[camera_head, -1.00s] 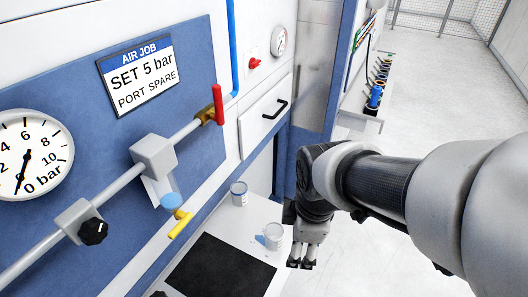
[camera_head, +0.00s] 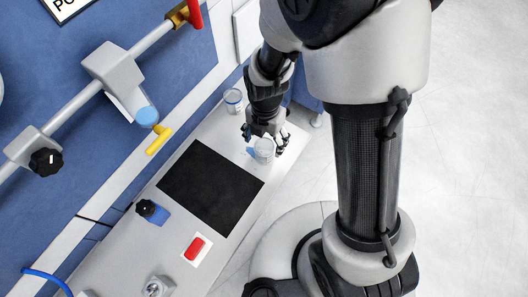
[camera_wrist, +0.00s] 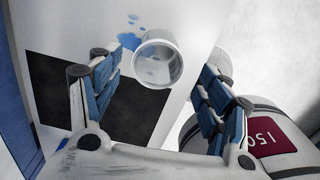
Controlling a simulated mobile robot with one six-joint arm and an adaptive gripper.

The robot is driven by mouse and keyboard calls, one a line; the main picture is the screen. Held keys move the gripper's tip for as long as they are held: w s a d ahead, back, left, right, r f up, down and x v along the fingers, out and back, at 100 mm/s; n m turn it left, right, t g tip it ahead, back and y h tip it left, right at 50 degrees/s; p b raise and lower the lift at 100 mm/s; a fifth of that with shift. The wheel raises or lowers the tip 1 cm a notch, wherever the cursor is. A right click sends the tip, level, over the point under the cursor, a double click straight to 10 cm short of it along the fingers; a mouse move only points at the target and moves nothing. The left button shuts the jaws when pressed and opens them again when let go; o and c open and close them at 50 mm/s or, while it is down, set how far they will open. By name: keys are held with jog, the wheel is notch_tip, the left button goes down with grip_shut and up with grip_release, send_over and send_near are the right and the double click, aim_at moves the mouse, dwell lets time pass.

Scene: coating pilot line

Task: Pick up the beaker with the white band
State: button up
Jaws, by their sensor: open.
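A clear beaker (camera_head: 264,151) stands on the bench near its right edge, beside blue splashes. It also shows in the wrist view (camera_wrist: 157,62), seen from above, with a whitish rim; I cannot clearly make out a band. My gripper (camera_head: 264,138) is open just over this beaker. In the wrist view its blue-padded fingers (camera_wrist: 155,72) stand apart on either side, with the beaker between and beyond the tips, not held. A second beaker (camera_head: 233,100) stands farther back by the wall, with a bluish mark near its top; its band colour is too small to tell.
The pale bench (camera_head: 110,255) carries a black mat (camera_head: 210,187), a black knob (camera_head: 146,208) and a red switch (camera_head: 195,248). A pipe with a yellow handle (camera_head: 158,140) juts from the blue wall panel at left. Open floor lies right of the bench.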

aim_at(265, 151)
jog(key=f+b, duration=0.1)
jog(key=f, duration=0.2)
jog(key=f+b, duration=0.1)
jog(key=f, duration=0.1)
jog(key=f+b, duration=0.1)
jog(key=f, duration=0.2)
jog(key=shift+w+f, duration=0.3)
jog(key=shift+c, duration=0.2)
jog(key=c, duration=1.1)
